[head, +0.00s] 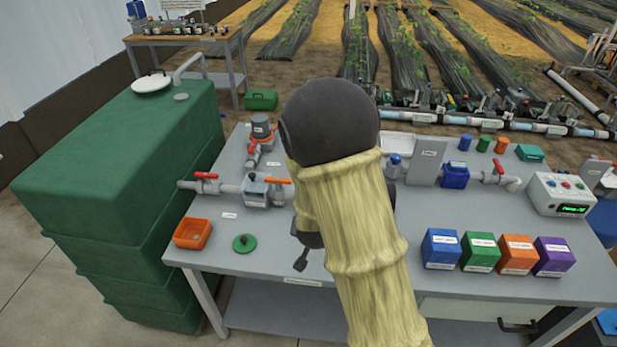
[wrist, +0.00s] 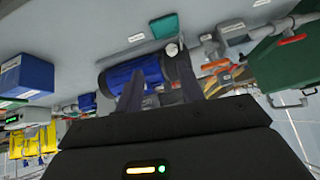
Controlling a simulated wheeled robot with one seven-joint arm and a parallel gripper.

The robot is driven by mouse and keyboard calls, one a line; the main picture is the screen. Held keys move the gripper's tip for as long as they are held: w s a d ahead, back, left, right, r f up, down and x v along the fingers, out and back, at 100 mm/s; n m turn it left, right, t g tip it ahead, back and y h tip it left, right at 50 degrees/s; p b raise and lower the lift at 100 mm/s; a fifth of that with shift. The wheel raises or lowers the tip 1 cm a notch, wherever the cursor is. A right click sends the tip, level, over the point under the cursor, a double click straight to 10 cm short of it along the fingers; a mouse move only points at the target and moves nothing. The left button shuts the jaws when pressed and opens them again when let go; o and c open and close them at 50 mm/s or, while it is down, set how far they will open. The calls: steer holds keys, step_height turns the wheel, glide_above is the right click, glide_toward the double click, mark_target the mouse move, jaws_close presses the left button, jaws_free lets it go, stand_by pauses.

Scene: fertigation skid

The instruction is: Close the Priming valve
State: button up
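Several valve handles show on the grey skid table in the head view. A red handle (head: 205,176) is on the pipe by the green tank, an orange handle (head: 278,180) is left of my arm, and a red-orange handle (head: 262,138) is behind it. Another red handle (head: 500,168) is on the right pipe. The labels are too small to read, so I cannot tell which is the Priming valve. My gripper (head: 301,262) is mostly hidden by my arm. In the wrist view my gripper (wrist: 158,90) has its fingers apart, with a blue cylinder (wrist: 128,76) beyond them.
A green tank (head: 112,150) stands left of the table (head: 290,258). An orange tray (head: 193,233) and a green lid (head: 244,242) lie at the front left. Blue (head: 441,249), green, orange and purple boxes line the front right. A control box (head: 560,195) is farther right.

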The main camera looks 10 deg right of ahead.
steer(key=w+a+f+t+h, duration=0.2)
steer(key=w+t+h, duration=0.2)
steer(key=w+t, duration=0.3)
steer(key=t, duration=0.2)
steer(key=shift+a+f+n+t, duration=0.3)
steer(key=shift+a+f, duration=0.05)
steer(key=shift+a, duration=0.05)
steer(key=p+x, duration=0.5)
steer(key=x, duration=1.2)
steer(key=shift+w+d, duration=0.1)
steer(key=shift+w, duration=0.15)
steer(key=shift+s, duration=0.1)
jaws_close()
